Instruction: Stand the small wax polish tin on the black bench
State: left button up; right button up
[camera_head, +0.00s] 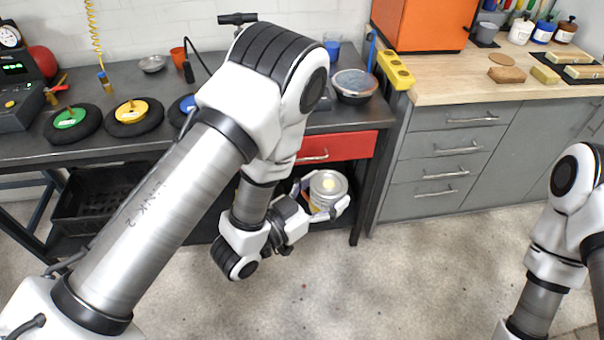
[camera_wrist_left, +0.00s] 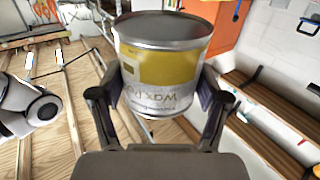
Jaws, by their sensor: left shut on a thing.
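The wax polish tin (camera_head: 328,184) has a silver lid and a yellow and white label.
Green (camera_head: 72,122), yellow (camera_head: 134,115) and blue-centred discs lie along the bench. A metal bowl (camera_head: 152,63), an orange cup (camera_head: 178,57) and a dark bowl (camera_head: 354,85) stand farther back.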

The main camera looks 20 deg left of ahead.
aim_at(332, 201)
pick_arm(q)
jog(key=s+d+h, duration=0.1)
jog(key=d+r+m+g+h, duration=0.1)
jog(key=shift+s+d+m, duration=0.3)
jog(key=shift+s+d, duration=0.05)
notch_tip(332, 201, down, 5)
jog(key=w+d+m+g+h, duration=0.1)
jog(key=w+m+g+h, duration=0.2)
jog(key=m+g+h, duration=0.3)
jog(key=shift+d+f+m+g+h, duration=0.15)
jog(key=shift+d+m+g+h, duration=0.2)
jog(key=shift+m+g, duration=2.3)
